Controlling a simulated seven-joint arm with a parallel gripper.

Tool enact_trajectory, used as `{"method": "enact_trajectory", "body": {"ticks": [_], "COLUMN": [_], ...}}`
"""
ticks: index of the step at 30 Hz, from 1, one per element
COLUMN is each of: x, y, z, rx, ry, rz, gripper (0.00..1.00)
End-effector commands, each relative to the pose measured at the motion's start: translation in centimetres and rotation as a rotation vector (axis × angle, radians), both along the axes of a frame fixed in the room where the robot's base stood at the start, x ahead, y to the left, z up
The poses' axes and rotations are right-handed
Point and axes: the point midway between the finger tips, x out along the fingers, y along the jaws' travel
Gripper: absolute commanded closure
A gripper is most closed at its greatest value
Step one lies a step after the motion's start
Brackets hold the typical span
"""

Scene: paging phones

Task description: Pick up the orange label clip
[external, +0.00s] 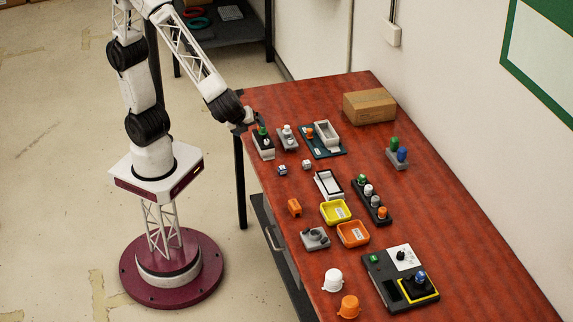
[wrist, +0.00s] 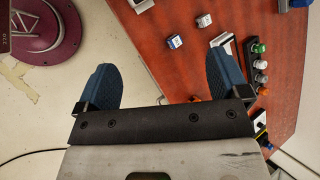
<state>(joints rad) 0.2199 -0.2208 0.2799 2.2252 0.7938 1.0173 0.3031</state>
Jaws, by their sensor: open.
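The likely orange label clip (external: 294,207) is a small orange block lying near the table's left edge, left of the yellow tray, in the external view. An orange bit (wrist: 194,98) shows in the wrist view at the edge of my gripper body, mostly hidden; it may be the clip. My gripper (external: 251,118) is over the far left corner of the table, well away from the clip. In the wrist view my gripper (wrist: 165,80) has its two blue fingers wide apart with nothing between them.
A yellow tray (external: 335,211), an orange tray (external: 352,235) and a grey fixture (external: 315,238) stand around the block. An orange cup (external: 348,307) and a white cup (external: 332,280) stand at the front.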

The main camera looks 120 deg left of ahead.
Motion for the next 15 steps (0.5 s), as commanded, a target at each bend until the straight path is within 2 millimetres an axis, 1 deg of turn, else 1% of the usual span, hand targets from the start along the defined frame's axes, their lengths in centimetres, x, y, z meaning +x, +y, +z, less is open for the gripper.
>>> {"method": "enact_trajectory", "body": {"ticks": [1,3,8,15], "x": [1.2,2.8,6.4,11.6], "y": [-0.5,-1.0,-2.6,-5.7], "z": [-0.7,-1.5,-3.4,-6.7], "rx": [0.034,0.084,0.196,0.366], "ry": [0.022,0.047,0.103,0.187], "rz": [-0.045,-0.105,-0.247,-0.462], "gripper": [0.06,0.06,0.06,0.06]}}
